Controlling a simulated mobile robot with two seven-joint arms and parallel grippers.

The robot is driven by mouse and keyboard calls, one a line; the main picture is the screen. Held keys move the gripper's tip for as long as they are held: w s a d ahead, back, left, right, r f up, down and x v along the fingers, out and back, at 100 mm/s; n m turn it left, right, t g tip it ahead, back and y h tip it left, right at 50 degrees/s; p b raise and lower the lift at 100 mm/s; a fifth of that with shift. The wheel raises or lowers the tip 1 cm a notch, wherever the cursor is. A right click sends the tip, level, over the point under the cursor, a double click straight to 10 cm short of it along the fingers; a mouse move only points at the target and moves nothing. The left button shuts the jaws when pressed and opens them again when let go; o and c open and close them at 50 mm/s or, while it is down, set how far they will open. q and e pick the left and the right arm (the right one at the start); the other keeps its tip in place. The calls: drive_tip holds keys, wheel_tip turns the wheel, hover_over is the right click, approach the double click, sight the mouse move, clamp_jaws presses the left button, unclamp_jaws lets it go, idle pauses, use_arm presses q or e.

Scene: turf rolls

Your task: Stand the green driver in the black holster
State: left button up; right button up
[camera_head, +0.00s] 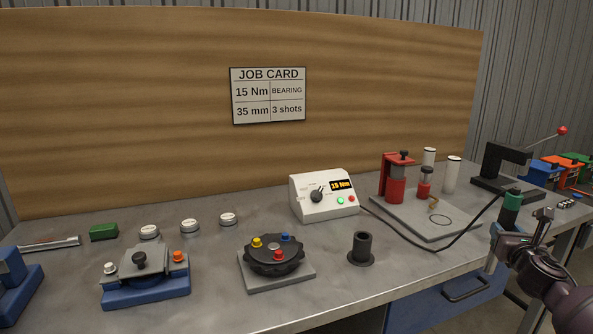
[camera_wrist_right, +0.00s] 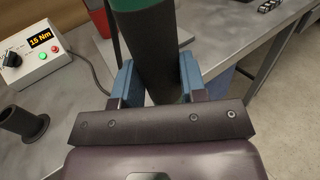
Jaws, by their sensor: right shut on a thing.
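The green driver (camera_head: 511,203) has a green upper part and a dark body, with a black cable running to it. My right gripper (camera_head: 504,241) is shut on its dark body and holds it roughly upright near the front right of the bench. In the right wrist view the driver (camera_wrist_right: 148,45) stands between the blue fingers of the right gripper (camera_wrist_right: 158,78). The black holster (camera_head: 361,247), an upright open tube on a round foot, is empty on the bench, left of the driver. It also shows at the left of the wrist view (camera_wrist_right: 22,124). My left gripper is not in view.
A white controller (camera_head: 322,197) reading 15 Nm stands behind the holster. A grey plate (camera_head: 424,222) with red fixtures lies behind the cable (camera_head: 445,236). A black rotary fixture (camera_head: 275,256) and a blue fixture (camera_head: 146,285) stand left of the holster. The bench around the holster is clear.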

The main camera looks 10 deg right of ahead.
drive_tip(key=s+a+f+n+y, duration=0.1)
drive_tip(key=s+a+f, duration=0.1)
drive_tip(key=a+f, duration=0.35)
drive_tip(key=s+a+f+y, duration=0.1)
drive_tip(key=s+a+f, duration=0.1)
drive_tip(key=a, duration=0.6)
drive_tip(key=s+a+f+n+y, duration=0.1)
drive_tip(key=s+a+f, duration=0.15)
drive_tip(key=a, duration=0.35)
drive_tip(key=s+a+r+y, duration=0.1)
drive_tip(key=s+a, duration=0.2)
drive_tip(key=a, duration=0.3)
drive_tip(key=s+a+n+y, duration=0.1)
drive_tip(key=s+a, duration=0.2)
drive_tip(key=a, duration=0.4)
drive_tip(key=s+a+r+n+t+y, duration=0.1)
drive_tip(key=s+a, duration=0.2)
drive_tip(key=a, duration=0.4)
drive_tip(key=shift+s+a+r+y, duration=0.15)
drive_tip(key=shift+r+y, duration=0.15)
drive_tip(key=shift+r, duration=0.1)
